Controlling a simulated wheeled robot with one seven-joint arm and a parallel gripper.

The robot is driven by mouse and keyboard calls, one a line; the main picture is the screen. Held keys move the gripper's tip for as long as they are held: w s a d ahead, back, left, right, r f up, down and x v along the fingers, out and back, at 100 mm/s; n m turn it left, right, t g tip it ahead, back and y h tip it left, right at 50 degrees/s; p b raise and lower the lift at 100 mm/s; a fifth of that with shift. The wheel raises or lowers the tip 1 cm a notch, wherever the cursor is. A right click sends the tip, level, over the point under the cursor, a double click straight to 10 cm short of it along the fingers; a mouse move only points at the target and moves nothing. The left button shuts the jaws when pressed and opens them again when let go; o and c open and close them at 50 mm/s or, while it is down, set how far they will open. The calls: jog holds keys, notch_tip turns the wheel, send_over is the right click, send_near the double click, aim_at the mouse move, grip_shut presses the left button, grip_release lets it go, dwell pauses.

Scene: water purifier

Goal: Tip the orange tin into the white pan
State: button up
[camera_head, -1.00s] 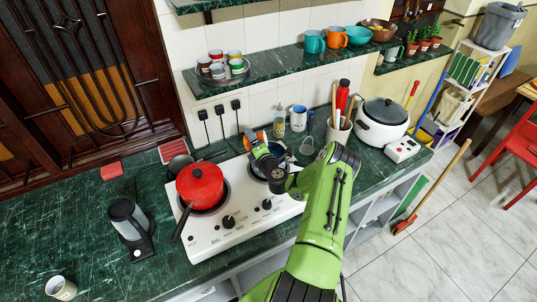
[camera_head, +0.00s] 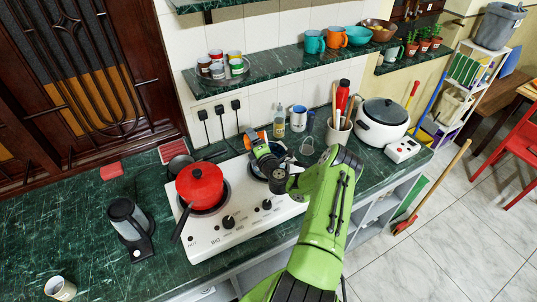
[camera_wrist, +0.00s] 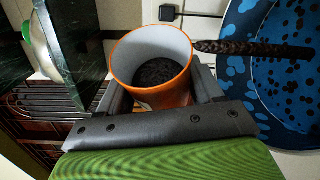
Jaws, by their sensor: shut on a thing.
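My gripper (camera_wrist: 158,88) is shut on the orange tin (camera_wrist: 150,97), with a finger on each side of it. The tin has a pale inside and dark grainy contents at its bottom. A dark, lumpy stream runs from its rim toward a round pan (camera_wrist: 290,95) with a blue inside and many dark specks. The pan's outer colour is hard to tell. In the head view my gripper (camera_head: 257,143) is over the right side of the stove, and only bits of the orange tin (camera_head: 263,135) show. The pan is mostly hidden there behind my arm.
A red pot (camera_head: 200,184) stands on the left burner of the white stove (camera_head: 222,235). A black-and-grey appliance (camera_head: 130,225) is left of it. A utensil holder (camera_head: 338,131) and a white rice cooker (camera_head: 382,125) stand right of my arm. A shelf (camera_head: 285,62) hangs behind.

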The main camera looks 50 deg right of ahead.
jog(key=shift+d+r+m, duration=0.1)
jog(key=shift+m, duration=0.2)
dwell(1.2)
